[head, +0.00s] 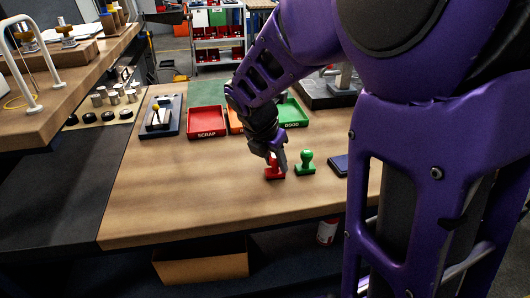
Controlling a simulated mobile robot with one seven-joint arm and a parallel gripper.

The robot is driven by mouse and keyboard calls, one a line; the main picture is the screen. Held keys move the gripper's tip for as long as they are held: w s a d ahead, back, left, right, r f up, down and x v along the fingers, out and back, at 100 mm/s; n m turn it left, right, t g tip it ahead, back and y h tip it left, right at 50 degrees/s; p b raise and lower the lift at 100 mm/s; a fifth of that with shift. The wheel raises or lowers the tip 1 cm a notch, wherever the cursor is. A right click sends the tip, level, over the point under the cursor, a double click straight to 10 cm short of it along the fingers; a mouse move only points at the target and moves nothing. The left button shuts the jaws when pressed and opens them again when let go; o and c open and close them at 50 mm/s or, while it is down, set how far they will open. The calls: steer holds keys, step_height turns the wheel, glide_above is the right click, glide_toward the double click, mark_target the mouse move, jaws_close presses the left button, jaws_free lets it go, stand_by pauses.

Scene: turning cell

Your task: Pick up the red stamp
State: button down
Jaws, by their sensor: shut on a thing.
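The red stamp (274,173) stands on the wooden bench in the head view, its base seen below my fingers. My gripper (277,160) comes down on it from above and is shut on it. The fingers and wrist hide most of its handle. The stamp looks upright, with its base at or very close to the bench top; I cannot tell whether it touches.
A green stamp (305,163) stands just right of the red one. A dark blue pad (338,164) lies further right. Behind are a red SCRAP tray (206,121), an orange tray (235,121) and a green GOOD tray (293,113). The bench front (190,200) is clear.

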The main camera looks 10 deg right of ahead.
step_height(320, 180, up, 10)
steer(key=p, duration=0.2)
steer(key=shift+p, duration=0.4)
steer(key=c, duration=1.1)
jaws_free()
steer(key=c, duration=1.6)
jaws_free()
steer(key=c, duration=2.1)
jaws_free()
steer(key=c, duration=1.6)
jaws_free()
steer(key=shift+d, duration=0.1)
